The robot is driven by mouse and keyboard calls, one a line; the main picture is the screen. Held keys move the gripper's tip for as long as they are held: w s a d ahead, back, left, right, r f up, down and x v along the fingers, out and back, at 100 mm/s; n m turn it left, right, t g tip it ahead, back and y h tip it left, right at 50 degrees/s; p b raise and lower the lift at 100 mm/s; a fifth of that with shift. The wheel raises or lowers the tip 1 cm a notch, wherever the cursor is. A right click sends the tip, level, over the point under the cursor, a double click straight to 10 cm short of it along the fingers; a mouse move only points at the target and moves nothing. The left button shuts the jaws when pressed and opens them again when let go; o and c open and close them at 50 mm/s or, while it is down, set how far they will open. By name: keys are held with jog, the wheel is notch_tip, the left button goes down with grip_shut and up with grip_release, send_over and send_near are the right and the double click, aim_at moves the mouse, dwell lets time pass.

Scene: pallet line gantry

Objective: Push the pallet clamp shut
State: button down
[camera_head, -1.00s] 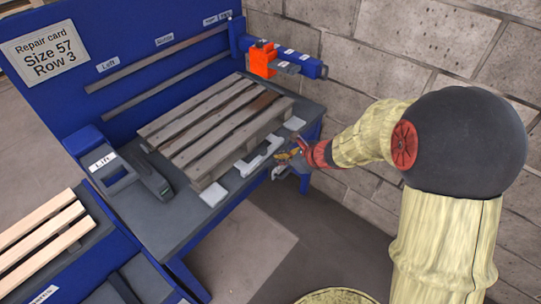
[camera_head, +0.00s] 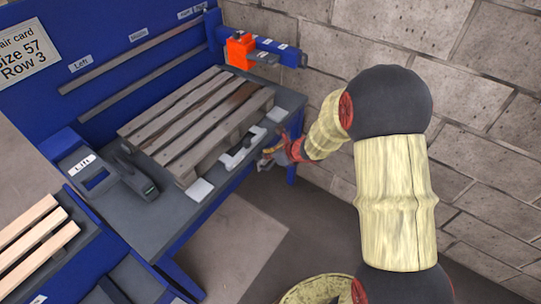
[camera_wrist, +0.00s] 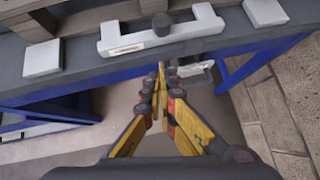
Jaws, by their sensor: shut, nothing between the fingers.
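The wooden pallet (camera_head: 187,135) lies on the dark grey bench. A white bracket (camera_head: 238,155), which looks like the clamp, sits at the pallet's front edge between two flat white pads. In the wrist view the white bracket (camera_wrist: 125,42) spans the bench edge, with a dark round knob (camera_wrist: 161,24) behind its bar. My gripper (camera_head: 268,153) is just off the bench's front edge, close to the bracket. In the wrist view my gripper (camera_wrist: 163,75) has its yellow fingers together and empty, below the bracket. Beside the fingertips is a small pale metal part (camera_wrist: 195,70). Contact cannot be told.
An orange block (camera_head: 238,50) sits on a blue rail at the bench's back right. A grey unit labelled Lift (camera_head: 85,165) stands left of the pallet. Pale planks (camera_head: 35,235) lie at lower left. A block wall (camera_head: 400,40) is close on the right.

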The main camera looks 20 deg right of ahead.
aim_at(246, 145)
jog(key=shift+w+a+f+b, duration=0.25)
jog(key=shift+w+a+f, duration=0.35)
jog(key=shift+w, duration=0.55)
jog(key=shift+w+a+f+b, duration=0.25)
jog(key=shift+w+a+f, duration=0.35)
jog(key=shift+w, duration=0.6)
jog(key=shift+w+a+f+b, duration=0.25)
jog(key=shift+w+a+f, duration=0.35)
jog(key=shift+w, duration=0.55)
jog(key=shift+d+f, duration=0.1)
jog(key=shift+d, duration=0.1)
jog(key=w+a, duration=0.1)
jog(key=w, duration=0.1)
jog(key=w+a, duration=0.1)
jog(key=shift+w+a, duration=0.4)
jog(key=shift+s+d, duration=0.1)
